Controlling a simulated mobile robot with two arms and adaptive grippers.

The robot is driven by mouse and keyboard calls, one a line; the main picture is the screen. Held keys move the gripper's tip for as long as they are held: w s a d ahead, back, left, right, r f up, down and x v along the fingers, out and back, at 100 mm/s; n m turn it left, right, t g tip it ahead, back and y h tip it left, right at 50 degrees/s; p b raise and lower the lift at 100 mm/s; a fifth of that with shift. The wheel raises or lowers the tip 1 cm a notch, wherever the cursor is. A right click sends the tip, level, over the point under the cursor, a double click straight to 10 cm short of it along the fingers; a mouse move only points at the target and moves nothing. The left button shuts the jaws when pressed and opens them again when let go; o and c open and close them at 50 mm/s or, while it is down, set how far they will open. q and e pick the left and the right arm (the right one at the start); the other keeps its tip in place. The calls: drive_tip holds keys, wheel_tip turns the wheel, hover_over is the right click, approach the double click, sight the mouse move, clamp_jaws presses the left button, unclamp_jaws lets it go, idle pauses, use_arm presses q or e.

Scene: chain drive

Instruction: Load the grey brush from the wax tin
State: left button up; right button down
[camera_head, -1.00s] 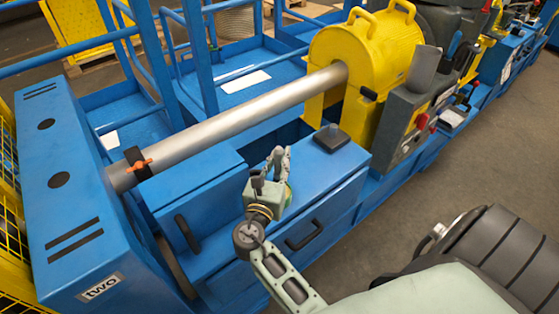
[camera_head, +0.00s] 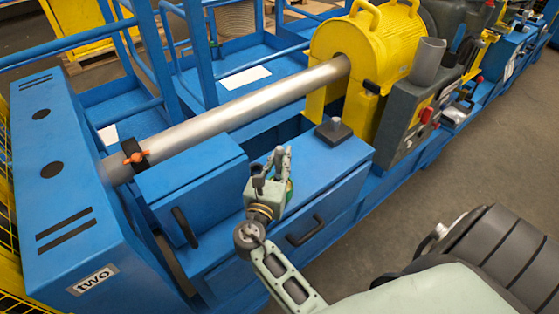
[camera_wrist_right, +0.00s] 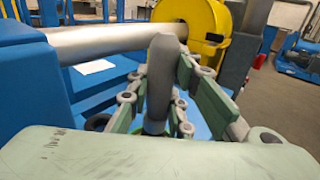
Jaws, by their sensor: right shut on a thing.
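My right gripper (camera_head: 272,165) is above the blue cabinet top near its front edge. It is shut on a thick grey rod with a rounded end, which I take as the grey brush (camera_wrist_right: 162,75). In the right wrist view the rod stands nearly upright between the fingers of the right gripper (camera_wrist_right: 163,85). I cannot tell whether either is the wax tin. My left gripper is not in view.
A black block with a short grey peg (camera_head: 335,128) sits on the cabinet top (camera_head: 312,160). A steel tube (camera_head: 235,108) runs behind to a yellow housing (camera_head: 362,50). A raised blue box (camera_head: 190,175) stands left of the gripper. A grey cup (camera_head: 428,60) stands right.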

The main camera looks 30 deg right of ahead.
sight(279, 148)
drive_tip(key=shift+f+b, duration=0.4)
drive_tip(key=shift+f, duration=0.25)
idle(0.9)
wheel_tip(279, 148, up, 7)
drive_tip(key=p, duration=0.7)
drive_tip(key=shift+r, duration=0.1)
idle(0.7)
